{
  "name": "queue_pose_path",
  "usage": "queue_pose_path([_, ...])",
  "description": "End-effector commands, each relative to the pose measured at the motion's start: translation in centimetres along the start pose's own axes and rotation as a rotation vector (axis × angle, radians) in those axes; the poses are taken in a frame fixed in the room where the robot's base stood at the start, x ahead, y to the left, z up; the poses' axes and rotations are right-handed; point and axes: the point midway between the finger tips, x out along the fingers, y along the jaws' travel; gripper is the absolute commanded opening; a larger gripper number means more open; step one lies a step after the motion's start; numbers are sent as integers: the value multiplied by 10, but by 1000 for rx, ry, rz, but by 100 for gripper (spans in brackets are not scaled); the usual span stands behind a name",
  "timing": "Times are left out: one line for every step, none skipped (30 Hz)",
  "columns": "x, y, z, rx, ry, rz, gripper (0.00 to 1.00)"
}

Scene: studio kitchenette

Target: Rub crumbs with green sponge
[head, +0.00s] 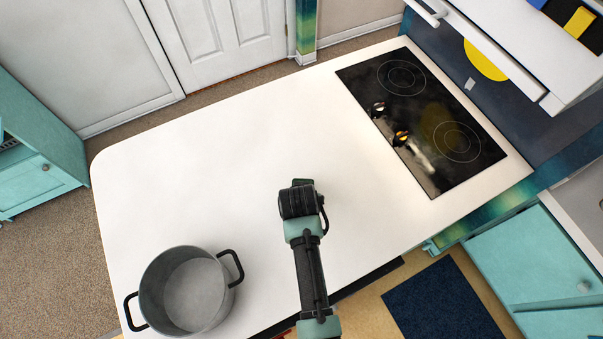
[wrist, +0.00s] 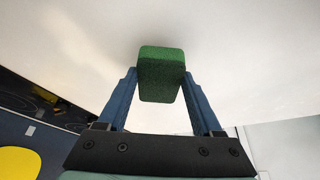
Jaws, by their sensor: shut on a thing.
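The green sponge (wrist: 161,75) is a small block held between the two blue fingers of my gripper (wrist: 160,88) in the wrist view. My gripper is shut on it. In the head view only a bit of the sponge (head: 301,182) shows past the end of my arm, over the white counter (head: 230,150). I cannot tell whether the sponge touches the counter. I make out no crumbs on the counter in either view; any under my arm are hidden.
A grey pot (head: 185,290) with black handles stands at the counter's near left corner. A black cooktop (head: 425,125) is set in the counter's right end. The middle of the counter between them is clear.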

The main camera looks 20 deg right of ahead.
Motion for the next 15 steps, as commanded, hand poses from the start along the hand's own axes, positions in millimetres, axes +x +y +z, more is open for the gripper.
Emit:
queue_pose_path([-8, 0, -5, -1, 1, -1, 7])
queue_pose_path([-10, 0, -7, -1, 1, -1, 7])
queue_pose_path([-13, -1, -9, -1, 1, -1, 7])
queue_pose_path([-16, -1, -11, -1, 1, -1, 7])
queue_pose_path([-18, -1, -12, -2, 1, -1, 7])
queue_pose_path([-21, -1, -14, -2, 1, -1, 7])
queue_pose_path([-23, -1, -16, -2, 1, -1, 7])
queue_pose_path([-25, -1, -17, -2, 1, -1, 7])
queue_pose_path([-28, -1, -19, -2, 1, -1, 7])
queue_pose_path([-30, -1, -21, -2, 0, -1, 7])
queue_pose_path([-32, -1, -22, -3, 0, -1, 7])
queue_pose_path([-35, -1, -24, -3, 0, -1, 7])
queue_pose_path([-36, -1, -25, -3, 0, -1, 7])
queue_pose_path([-38, -1, -26, -3, 0, -1, 7])
queue_pose_path([-38, -1, -27, -3, 0, -1, 7])
